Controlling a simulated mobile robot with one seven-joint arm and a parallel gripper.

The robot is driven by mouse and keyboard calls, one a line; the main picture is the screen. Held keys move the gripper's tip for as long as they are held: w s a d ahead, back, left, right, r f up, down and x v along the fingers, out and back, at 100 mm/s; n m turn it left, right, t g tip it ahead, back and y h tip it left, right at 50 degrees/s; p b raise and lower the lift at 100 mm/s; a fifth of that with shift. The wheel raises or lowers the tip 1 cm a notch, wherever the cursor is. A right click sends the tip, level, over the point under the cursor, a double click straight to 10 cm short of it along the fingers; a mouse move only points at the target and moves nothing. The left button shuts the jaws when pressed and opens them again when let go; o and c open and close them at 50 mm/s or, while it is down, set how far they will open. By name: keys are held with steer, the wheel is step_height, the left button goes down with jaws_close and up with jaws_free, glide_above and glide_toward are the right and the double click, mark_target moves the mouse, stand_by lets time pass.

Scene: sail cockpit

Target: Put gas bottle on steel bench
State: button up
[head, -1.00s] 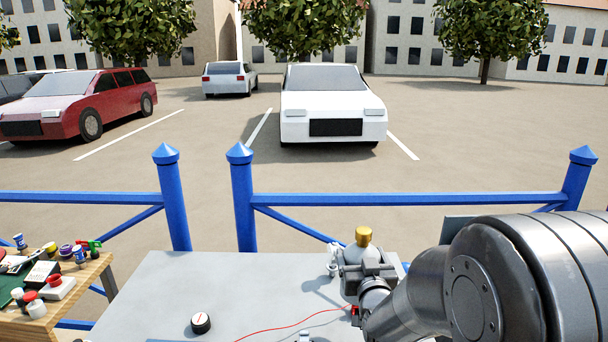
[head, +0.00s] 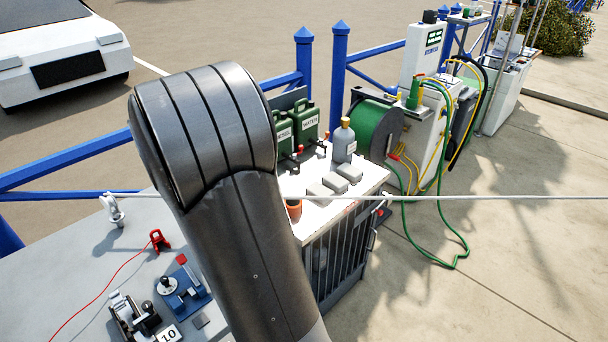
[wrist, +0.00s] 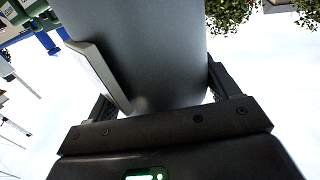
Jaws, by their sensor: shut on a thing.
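A dark grey rounded body, which I take to be the gas bottle (wrist: 150,55), fills the middle of the wrist view. My gripper (wrist: 162,90) is shut on it, with a finger at each side. A pale-edged flat piece lies along the bottle's left side. In the head view my arm hides the gripper and the held bottle. The steel bench (head: 65,265) is the grey top at lower left, partly behind my arm. A similar grey bottle with a brass top (head: 344,142) stands upright on a white-topped cage locker (head: 312,210), apart from my arm.
Green jerrycans (head: 307,121) and a hose reel (head: 374,128) stand beyond. A pale line (head: 480,197) crosses the view.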

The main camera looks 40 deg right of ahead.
steer(key=s+d+f+m+g+h, duration=0.2)
steer(key=s+d+m+g+h, duration=0.1)
steer(key=d, duration=0.8)
steer(key=s+d+f+m+g+h, duration=0.2)
steer(key=s+d+m+g+h, duration=0.15)
steer(key=d, duration=0.75)
steer(key=s+d+f+m+g+h, duration=0.2)
steer(key=d+f+m+g+h, duration=0.15)
steer(key=d, duration=0.75)
steer(key=w+a+f, duration=0.4)
steer(key=w+f, duration=0.6)
steer(key=shift+w+a+n, duration=0.15)
steer(key=shift+w+n, duration=0.1)
steer(key=shift+n, duration=0.05)
steer(key=shift+f, duration=0.1)
steer(key=o, duration=1.7)
steer(key=shift+f, duration=0.2)
steer(key=shift+r, duration=0.1)
